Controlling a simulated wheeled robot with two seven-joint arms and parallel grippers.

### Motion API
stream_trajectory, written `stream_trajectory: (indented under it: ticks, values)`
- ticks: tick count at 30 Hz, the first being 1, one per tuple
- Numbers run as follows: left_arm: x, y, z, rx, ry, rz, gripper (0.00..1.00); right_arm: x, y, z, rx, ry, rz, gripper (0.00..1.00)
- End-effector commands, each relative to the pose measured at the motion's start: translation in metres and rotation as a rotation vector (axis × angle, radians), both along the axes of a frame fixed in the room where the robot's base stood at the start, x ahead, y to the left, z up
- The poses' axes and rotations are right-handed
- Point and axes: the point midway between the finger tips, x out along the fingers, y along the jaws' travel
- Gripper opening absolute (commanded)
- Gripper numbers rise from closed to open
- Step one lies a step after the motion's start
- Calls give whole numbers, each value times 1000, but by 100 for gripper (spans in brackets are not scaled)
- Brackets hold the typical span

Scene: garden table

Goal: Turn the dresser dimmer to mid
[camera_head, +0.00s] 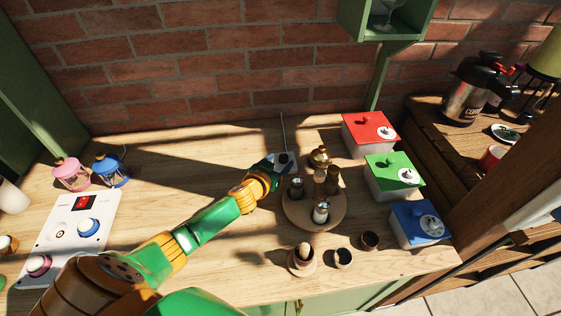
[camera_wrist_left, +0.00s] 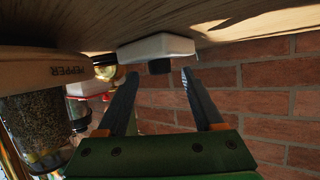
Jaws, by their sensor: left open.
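The dimmer, a small white box (camera_wrist_left: 148,48) with a dark knob (camera_wrist_left: 159,67), sits on the wooden top in the left wrist view, which is upside down. In the head view the box (camera_head: 289,158) is partly hidden by my left gripper (camera_head: 277,164); a thin cord runs from it towards the wall. My left gripper (camera_wrist_left: 160,74) is open. The knob shows between its two dark fingertips; I cannot tell whether they touch it. The knob's setting cannot be read. My right gripper is not in view.
A round wooden tray (camera_head: 303,221) with several jars stands right beside my left gripper. Red (camera_head: 367,133), green (camera_head: 391,176) and blue (camera_head: 418,222) lidded boxes stand at the right. A white panel with knobs (camera_head: 73,232) and two lanterns (camera_head: 110,169) are at the left. A brick wall (camera_head: 200,60) rises behind.

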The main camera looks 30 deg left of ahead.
Motion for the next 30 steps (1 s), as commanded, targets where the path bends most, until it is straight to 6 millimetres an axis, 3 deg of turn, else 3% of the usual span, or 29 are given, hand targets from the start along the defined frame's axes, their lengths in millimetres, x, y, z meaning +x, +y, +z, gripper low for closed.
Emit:
stream_trajectory:
  ticks: [12,13,20,21,30]
  values:
    - [10,1,-4,0,0,-1,68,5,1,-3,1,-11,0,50]
    - [10,1,-4,0,0,-1,66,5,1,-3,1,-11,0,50]
    - [10,1,-4,0,0,0,4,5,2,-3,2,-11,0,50]
    - [10,1,-4,0,0,0,0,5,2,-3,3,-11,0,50]
    - [10,3,-3,3,0,-34,0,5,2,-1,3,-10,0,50]
